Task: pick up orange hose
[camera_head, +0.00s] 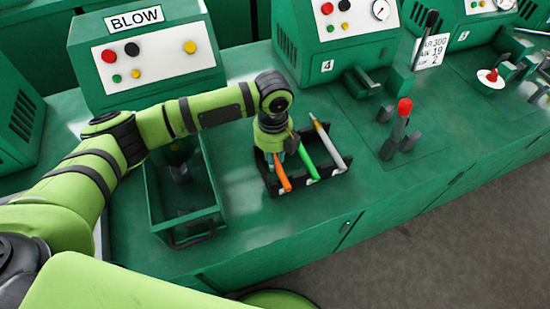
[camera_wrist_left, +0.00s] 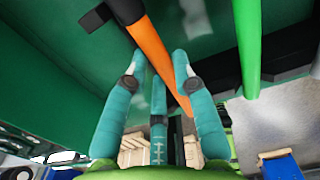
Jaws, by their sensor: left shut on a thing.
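The orange hose (camera_head: 283,174) slants in a black rack (camera_head: 262,170), its lower end at the rack's front edge. My left gripper (camera_head: 272,150) is above the rack, pointing down, and is shut on the orange hose. In the left wrist view, the teal fingers of the gripper (camera_wrist_left: 158,62) close around the orange hose (camera_wrist_left: 149,42), which passes between them. The hose's upper part is partly hidden by the gripper in the head view. I cannot tell whether the hose is clear of the rack. My right gripper is not in view.
A green hose (camera_head: 307,158) and a grey-white hose (camera_head: 328,142) lie in the rack to the right. An open green bin (camera_head: 212,212) stands to the left. A red-knobbed lever (camera_head: 402,112) stands to the right. The BLOW machine (camera_head: 150,62) is behind.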

